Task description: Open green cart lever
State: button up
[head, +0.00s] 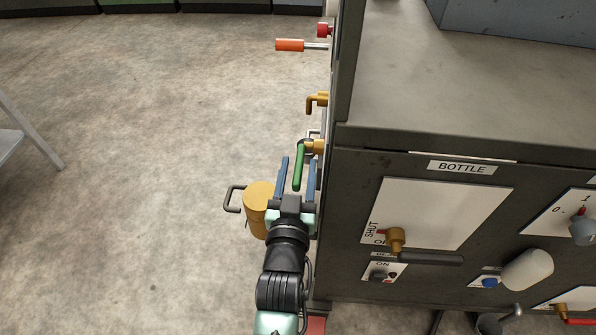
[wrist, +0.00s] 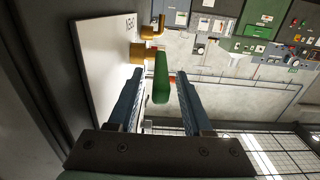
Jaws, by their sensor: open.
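The green lever (head: 299,167) sticks out from a brass fitting (head: 314,146) on the left side of the dark cart (head: 345,190). In the head view it slants down toward my gripper (head: 297,167), with the blue fingers on either side of it. In the wrist view the green lever (wrist: 161,78) shows between and beyond the two fingers of my open gripper (wrist: 158,85), and its brass mount (wrist: 138,53) is on a white panel at left. I see no clear contact between fingers and lever.
An orange-handled lever (head: 290,45), a red knob (head: 324,30) and a brass elbow (head: 316,101) stick out farther along the same side. A yellow cylinder (head: 257,205) with a dark handle is left of my gripper. Open floor (head: 150,130) lies to the left.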

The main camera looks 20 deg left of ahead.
jog(key=shift+c, duration=0.2)
grip_shut()
dwell(1.3)
